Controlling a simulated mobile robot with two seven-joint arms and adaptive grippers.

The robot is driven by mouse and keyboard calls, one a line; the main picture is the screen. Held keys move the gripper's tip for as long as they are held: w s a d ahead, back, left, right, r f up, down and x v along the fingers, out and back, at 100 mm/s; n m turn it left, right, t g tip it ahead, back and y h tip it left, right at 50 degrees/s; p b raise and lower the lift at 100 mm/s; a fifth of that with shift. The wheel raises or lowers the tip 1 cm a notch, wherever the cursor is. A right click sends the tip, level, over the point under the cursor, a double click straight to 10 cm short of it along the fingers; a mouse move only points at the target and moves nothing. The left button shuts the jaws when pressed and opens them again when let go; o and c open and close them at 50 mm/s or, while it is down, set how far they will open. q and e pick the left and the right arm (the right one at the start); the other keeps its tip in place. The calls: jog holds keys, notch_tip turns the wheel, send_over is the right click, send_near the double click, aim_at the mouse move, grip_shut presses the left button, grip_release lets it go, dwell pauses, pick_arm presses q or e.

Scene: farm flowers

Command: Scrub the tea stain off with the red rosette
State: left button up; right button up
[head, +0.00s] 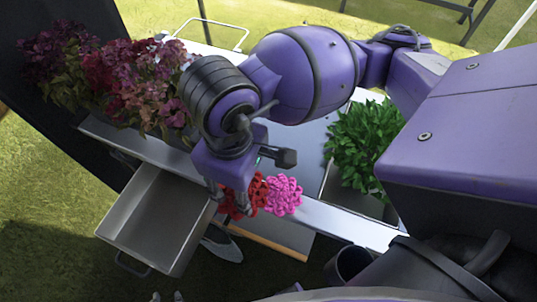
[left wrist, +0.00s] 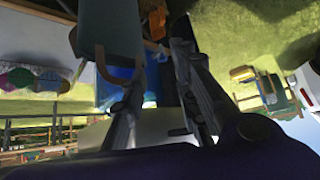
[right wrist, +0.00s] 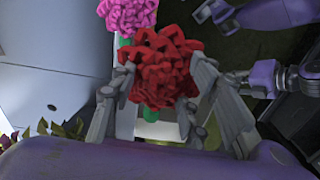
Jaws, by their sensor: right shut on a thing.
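The red rosette (head: 252,192) is at the front edge of the metal table, held by my right gripper (head: 228,196). In the right wrist view, the red rosette (right wrist: 163,68) sits between the two fingers of my right gripper (right wrist: 158,88), which are shut on it. A pink rosette (head: 283,195) is just right of the red one, and it also shows in the right wrist view (right wrist: 130,14). My left gripper (left wrist: 160,58) is open and empty. Its fingertips show at the bottom edge of the head view. I cannot make out the tea stain.
An open, empty metal drawer (head: 152,222) sticks out at the front left. Purple and red flowers (head: 125,80) fill the table's left end. A green leafy plant (head: 362,145) stands at the right. My right arm covers much of the tabletop. Grass lies around.

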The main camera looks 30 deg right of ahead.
jog(key=shift+f, duration=0.1)
jog(key=shift+w+d, duration=0.1)
jog(key=shift+d, duration=0.2)
jog(key=shift+w, duration=0.1)
jog(key=shift+w, duration=0.15)
